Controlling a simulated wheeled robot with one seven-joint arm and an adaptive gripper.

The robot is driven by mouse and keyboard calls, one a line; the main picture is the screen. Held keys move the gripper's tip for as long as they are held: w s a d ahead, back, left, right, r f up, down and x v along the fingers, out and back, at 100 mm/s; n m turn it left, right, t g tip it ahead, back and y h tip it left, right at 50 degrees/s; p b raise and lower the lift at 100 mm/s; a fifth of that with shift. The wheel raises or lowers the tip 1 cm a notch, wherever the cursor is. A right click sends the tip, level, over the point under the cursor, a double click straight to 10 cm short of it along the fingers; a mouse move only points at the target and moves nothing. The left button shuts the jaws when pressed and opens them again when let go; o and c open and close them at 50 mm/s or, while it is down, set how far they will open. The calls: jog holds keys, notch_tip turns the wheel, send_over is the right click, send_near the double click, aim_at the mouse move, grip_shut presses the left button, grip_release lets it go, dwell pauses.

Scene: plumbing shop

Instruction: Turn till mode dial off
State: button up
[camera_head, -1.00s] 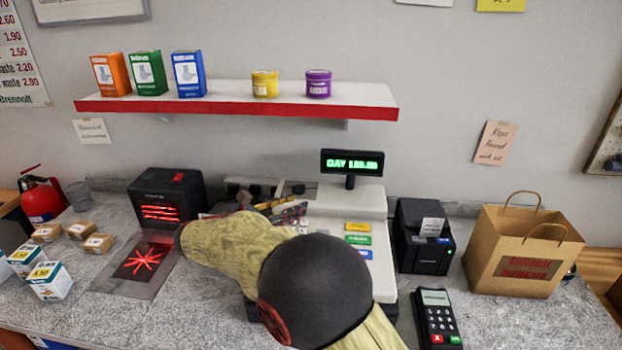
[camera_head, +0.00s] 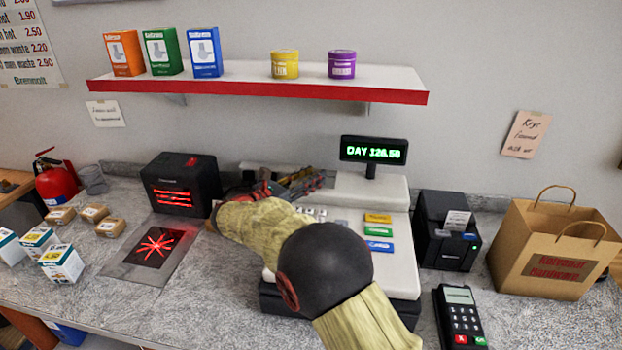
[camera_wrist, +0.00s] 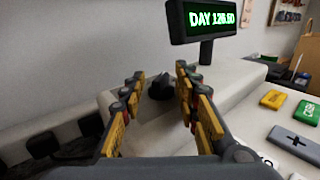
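The till (camera_head: 395,225) is a white cash register on the counter. Its pole display (camera_head: 373,150) reads "DAY 126.50" in green, and the display also shows in the wrist view (camera_wrist: 212,18). A black mode dial (camera_wrist: 160,86) sits on the till's upper surface, between and just beyond my fingertips in the wrist view. My gripper (camera_wrist: 155,84) is open around the line to the dial, with a finger on each side. I cannot tell whether a finger touches the dial. In the head view my gripper (camera_head: 292,186) reaches over the till's back left, and the dial is hidden there.
A red-lit scanner (camera_head: 180,184) stands left of the till. A receipt printer (camera_head: 446,230), a card terminal (camera_head: 460,318) and a paper bag (camera_head: 555,248) are to the right. A shelf (camera_head: 260,88) with boxes and tins hangs above. Yellow and green keys (camera_wrist: 273,99) lie right of my gripper.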

jog(key=shift+d, duration=0.1)
jog(key=shift+c, duration=1.3)
jog(key=shift+r, duration=0.1)
grip_shut()
